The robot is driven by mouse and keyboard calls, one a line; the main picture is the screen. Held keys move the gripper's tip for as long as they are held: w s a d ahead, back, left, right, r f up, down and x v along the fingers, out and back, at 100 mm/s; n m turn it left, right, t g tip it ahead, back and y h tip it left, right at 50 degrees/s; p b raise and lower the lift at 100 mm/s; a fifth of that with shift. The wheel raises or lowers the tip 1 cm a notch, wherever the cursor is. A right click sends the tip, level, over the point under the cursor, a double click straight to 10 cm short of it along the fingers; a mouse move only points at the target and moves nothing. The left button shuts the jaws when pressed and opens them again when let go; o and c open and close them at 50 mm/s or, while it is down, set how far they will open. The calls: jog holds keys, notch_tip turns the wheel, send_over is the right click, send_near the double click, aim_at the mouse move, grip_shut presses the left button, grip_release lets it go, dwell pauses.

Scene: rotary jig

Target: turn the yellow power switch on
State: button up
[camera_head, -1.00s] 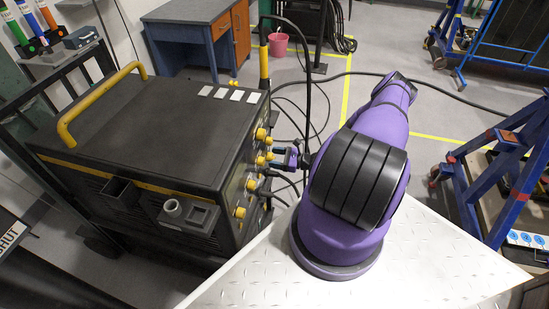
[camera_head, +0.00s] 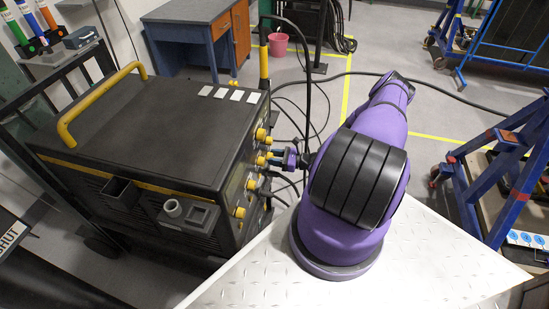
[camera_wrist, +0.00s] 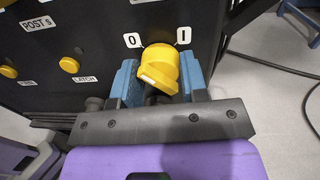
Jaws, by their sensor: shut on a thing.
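The yellow power switch (camera_wrist: 158,68) is a rotary knob on a black panel in the wrist view. A white "0" label (camera_wrist: 132,40) is above it to the left and an "I" label (camera_wrist: 183,34) above it to the right. The knob looks turned at a slant, with a pale mark on its lower left part; I cannot tell which label it points to. My gripper (camera_wrist: 159,80) has its blue fingers on either side of the knob and is shut on it. In the head view, my gripper (camera_head: 276,160) is at the black cabinet's front panel, largely covering the knob.
The black cabinet (camera_head: 150,125) has a yellow handle and other yellow knobs (camera_head: 239,212) on the same panel. A "LATCH" label (camera_wrist: 85,79) and another yellow knob (camera_wrist: 69,65) are left of the switch. Black cables hang beside the panel. A blue frame (camera_head: 500,170) stands at right.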

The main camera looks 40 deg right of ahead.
jog(key=m, duration=0.8)
jog(key=shift+m, duration=0.4)
jog(key=m, duration=0.4)
jog(key=shift+f+m+t, duration=0.1)
jog(key=shift+m+t, duration=0.2)
jog(key=shift+t, duration=0.1)
jog(key=shift+m+h, duration=0.4)
jog(key=shift+m, duration=1.9)
jog(key=o, duration=0.9)
jog(key=v, duration=1.1)
jog(key=shift+w+f, duration=0.1)
jog(key=shift+f, duration=0.15)
